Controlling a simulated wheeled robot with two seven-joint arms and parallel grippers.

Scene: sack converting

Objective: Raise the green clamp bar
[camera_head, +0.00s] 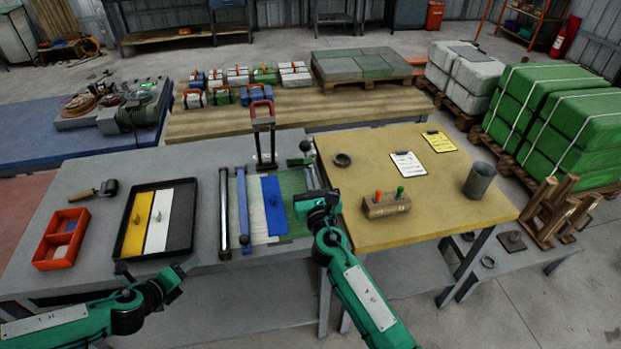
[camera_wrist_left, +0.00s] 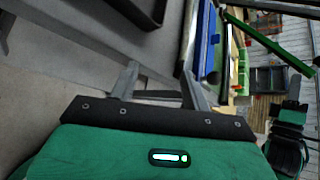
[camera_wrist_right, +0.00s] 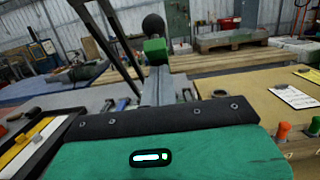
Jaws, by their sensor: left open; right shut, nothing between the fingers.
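The green clamp bar (camera_wrist_left: 265,45) shows in the left wrist view as a long slanted bar beside the blue bar (camera_head: 242,205). In the right wrist view a green block (camera_wrist_right: 155,50) with a black ball behind it stands just beyond my right gripper (camera_wrist_right: 157,80). My right gripper's fingers are shut with nothing between them, close below that block; contact cannot be told. In the head view my right arm hides part of the fixture's right side. My left gripper (camera_wrist_left: 160,75) is open and empty, low near the table's front edge.
A blue plate (camera_head: 272,205) lies on the fixture, and a red-handled frame (camera_head: 262,115) stands behind it. A black tray (camera_head: 186,240) with yellow and white plates is left. A wooden block with colored pegs (camera_head: 386,207) stands right.

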